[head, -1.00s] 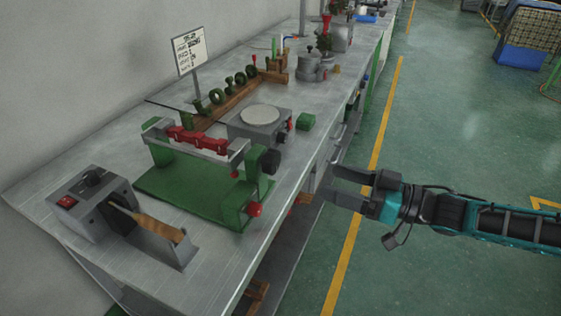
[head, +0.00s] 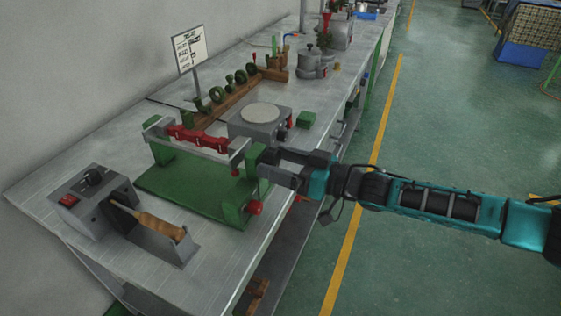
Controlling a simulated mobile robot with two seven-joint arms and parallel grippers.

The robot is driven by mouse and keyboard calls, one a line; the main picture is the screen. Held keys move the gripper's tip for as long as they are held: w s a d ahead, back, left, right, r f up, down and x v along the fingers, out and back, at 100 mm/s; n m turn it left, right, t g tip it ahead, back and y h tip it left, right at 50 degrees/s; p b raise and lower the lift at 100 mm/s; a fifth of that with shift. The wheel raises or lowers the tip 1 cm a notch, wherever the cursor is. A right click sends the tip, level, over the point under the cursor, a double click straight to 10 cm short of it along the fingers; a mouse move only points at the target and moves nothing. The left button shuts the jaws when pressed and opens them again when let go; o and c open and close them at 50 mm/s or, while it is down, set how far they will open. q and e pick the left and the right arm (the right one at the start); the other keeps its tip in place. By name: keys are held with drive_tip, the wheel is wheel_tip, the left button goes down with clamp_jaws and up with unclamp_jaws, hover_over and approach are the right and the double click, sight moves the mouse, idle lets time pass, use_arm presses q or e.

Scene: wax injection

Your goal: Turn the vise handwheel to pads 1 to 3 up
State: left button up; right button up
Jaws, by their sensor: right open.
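The green vise (head: 190,188) stands on the bench with a row of red pads (head: 197,138) along its top bar, between grey end pieces. Its dark handwheel (head: 268,157) is at the right end of the bar, partly hidden by my gripper. My right gripper (head: 270,163) comes in from the right. Its open fingers reach the handwheel, one on the far side and one on the near side. I cannot tell whether they touch it. A red knob (head: 254,207) sits low on the vise's right upright. My left gripper is not in view.
A grey box with a wooden-handled tool (head: 158,225) stands at the near left. A scale-like unit (head: 245,125), a green block (head: 306,119) and a sign (head: 190,50) are behind the vise.

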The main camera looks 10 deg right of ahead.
drive_tip(key=c, duration=1)
drive_tip(key=shift+c, duration=0.2)
